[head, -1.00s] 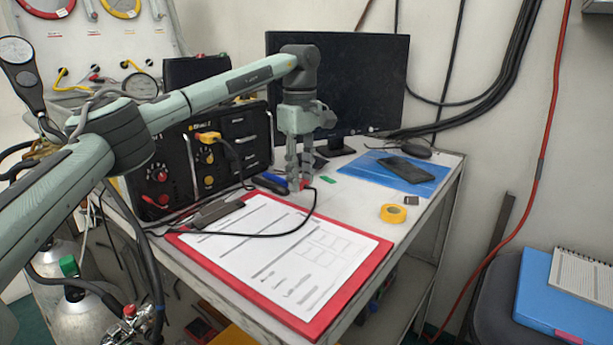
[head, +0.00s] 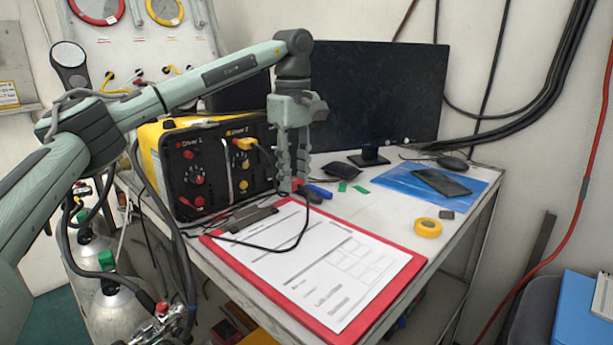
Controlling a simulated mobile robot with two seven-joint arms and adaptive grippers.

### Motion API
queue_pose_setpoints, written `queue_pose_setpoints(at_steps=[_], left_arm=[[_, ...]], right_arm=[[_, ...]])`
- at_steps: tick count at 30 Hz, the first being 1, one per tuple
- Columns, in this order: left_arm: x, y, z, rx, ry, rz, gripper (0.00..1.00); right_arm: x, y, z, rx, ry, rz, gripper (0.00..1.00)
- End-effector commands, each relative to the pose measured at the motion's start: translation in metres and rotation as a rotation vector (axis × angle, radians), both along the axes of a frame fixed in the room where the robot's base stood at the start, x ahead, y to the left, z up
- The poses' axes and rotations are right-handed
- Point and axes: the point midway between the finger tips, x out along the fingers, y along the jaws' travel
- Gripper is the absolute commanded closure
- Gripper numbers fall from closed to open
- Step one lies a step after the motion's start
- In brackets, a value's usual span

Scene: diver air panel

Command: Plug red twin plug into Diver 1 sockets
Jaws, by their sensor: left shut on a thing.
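The black and yellow air panel box (head: 160,160) stands at the left back of the table, its front facing me. Its left column is labelled Diver 1 (head: 189,145) and has red fittings, with no plug seen there; I cannot tell exactly which are the sockets. A yellow plug (head: 245,143) sits at the Diver 2 column. My left gripper (head: 292,187) points down right of the box, low over the table, shut on the red twin plug (head: 298,184), which the fingers mostly hide. A black cable loops from it over the clipboard. My right gripper is out of view.
A red clipboard (head: 392,273) with paper lies in front. Blue and green small items lie right of the gripper. A monitor (head: 375,95) stands behind, with a blue folder (head: 395,184), phone (head: 442,182) and yellow tape roll (head: 428,228) to the right.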

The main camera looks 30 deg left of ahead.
Motion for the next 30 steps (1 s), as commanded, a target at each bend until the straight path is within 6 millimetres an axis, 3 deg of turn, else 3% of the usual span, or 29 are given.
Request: queue_pose_setpoints(at_steps=[30], left_arm=[[-0.075, 0.057, 0.042, 0.001, 0.0, 0.002, 1.0]], right_arm=[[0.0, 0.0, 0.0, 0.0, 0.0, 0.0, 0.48]])
